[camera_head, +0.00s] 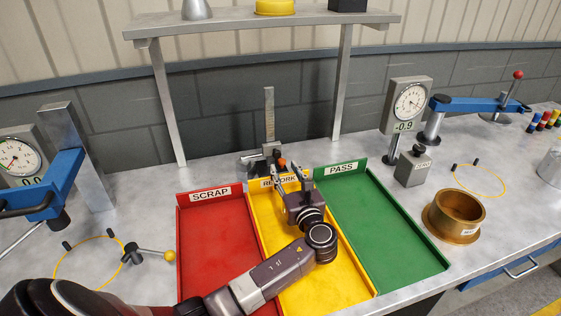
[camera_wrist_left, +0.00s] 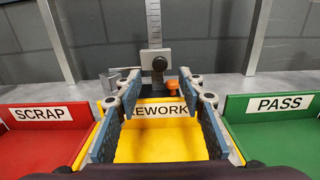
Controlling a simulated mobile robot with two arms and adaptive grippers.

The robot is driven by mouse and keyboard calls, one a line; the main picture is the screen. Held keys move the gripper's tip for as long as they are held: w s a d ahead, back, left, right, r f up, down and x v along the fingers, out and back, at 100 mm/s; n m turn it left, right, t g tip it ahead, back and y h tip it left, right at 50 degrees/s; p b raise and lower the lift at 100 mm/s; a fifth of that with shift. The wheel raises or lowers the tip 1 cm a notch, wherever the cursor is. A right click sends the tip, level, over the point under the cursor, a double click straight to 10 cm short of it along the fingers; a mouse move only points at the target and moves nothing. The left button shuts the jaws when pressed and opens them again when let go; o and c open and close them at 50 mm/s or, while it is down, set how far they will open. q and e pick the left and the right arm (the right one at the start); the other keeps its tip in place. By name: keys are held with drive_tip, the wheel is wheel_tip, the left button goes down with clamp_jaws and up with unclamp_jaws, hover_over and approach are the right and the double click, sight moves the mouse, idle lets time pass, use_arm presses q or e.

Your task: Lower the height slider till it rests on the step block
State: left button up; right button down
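The height gauge has an upright graduated scale (camera_head: 269,112) behind the yellow REWORK tray. Its grey height slider (camera_wrist_left: 148,63) with a dark round knob sits low on the scale in the left wrist view. An orange knob (camera_wrist_left: 172,86) is below it to the right. A small grey block (camera_wrist_left: 124,79), perhaps the step block, is at lower left of the slider. I cannot tell whether they touch. My left gripper (camera_head: 286,171) is open and empty, in front of the gauge; its spread fingers also show in the left wrist view (camera_wrist_left: 155,88). My right gripper is out of view.
The red SCRAP tray (camera_head: 214,245), yellow REWORK tray (camera_head: 327,270) and green PASS tray (camera_head: 385,232) lie side by side. A shelf (camera_head: 260,20) stands over the gauge. Dial gauges (camera_head: 409,103) flank the trays, with a brass ring (camera_head: 455,215) at right.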

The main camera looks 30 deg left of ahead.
use_arm(q)
drive_tip(key=shift+v, duration=2.25)
drive_tip(key=shift+d+f, duration=0.1)
